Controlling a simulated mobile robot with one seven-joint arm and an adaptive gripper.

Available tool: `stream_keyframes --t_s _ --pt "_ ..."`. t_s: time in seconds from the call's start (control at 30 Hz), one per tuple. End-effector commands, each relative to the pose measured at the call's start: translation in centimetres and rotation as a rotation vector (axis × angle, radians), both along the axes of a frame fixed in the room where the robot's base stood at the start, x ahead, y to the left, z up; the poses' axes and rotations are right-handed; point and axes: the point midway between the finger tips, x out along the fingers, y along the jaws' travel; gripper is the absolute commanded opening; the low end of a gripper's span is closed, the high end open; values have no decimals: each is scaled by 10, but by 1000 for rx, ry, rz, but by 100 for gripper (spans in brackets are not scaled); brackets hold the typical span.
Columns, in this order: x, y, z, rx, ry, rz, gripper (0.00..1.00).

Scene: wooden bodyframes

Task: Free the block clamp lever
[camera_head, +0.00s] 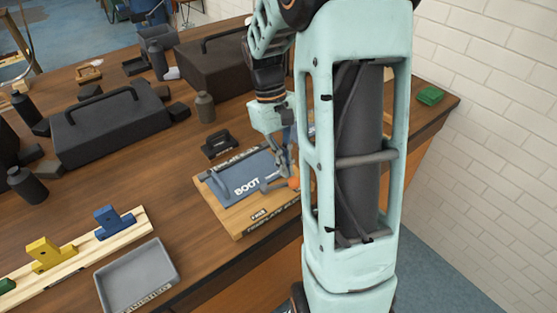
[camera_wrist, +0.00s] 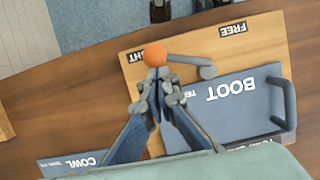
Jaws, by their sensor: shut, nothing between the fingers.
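The clamp lever (camera_wrist: 187,60) is a grey bar with an orange ball knob (camera_wrist: 155,54) and a round grey pivot end (camera_wrist: 208,72). Its knob lies beside a label ending in "HT", partly hidden. The "FREE" label (camera_wrist: 233,29) is past the pivot, to the upper right. The lever lies along the edge of the blue-grey BOOT block (camera_wrist: 240,112) on a wooden board (camera_wrist: 190,42). The orange knob also shows in the head view (camera_head: 294,183). My gripper (camera_wrist: 156,76) is shut and empty, its fingertips right at the knob; I cannot tell whether they touch.
A blue-grey COWL plate (camera_wrist: 75,162) lies nearby. The BOOT block has a raised dark handle (camera_wrist: 289,103). A grey tray (camera_head: 137,277) and a rail (camera_head: 80,252) with coloured blocks stand at left. Dark cases (camera_head: 108,122) stand behind. The table's front edge is close to the board.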

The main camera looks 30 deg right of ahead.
Motion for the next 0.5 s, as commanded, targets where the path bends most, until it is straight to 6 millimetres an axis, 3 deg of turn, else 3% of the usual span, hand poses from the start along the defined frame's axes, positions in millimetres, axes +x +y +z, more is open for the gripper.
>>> stream_keyframes --t_s 0.5 --pt "-34 -2 1 1 4 -493 0"
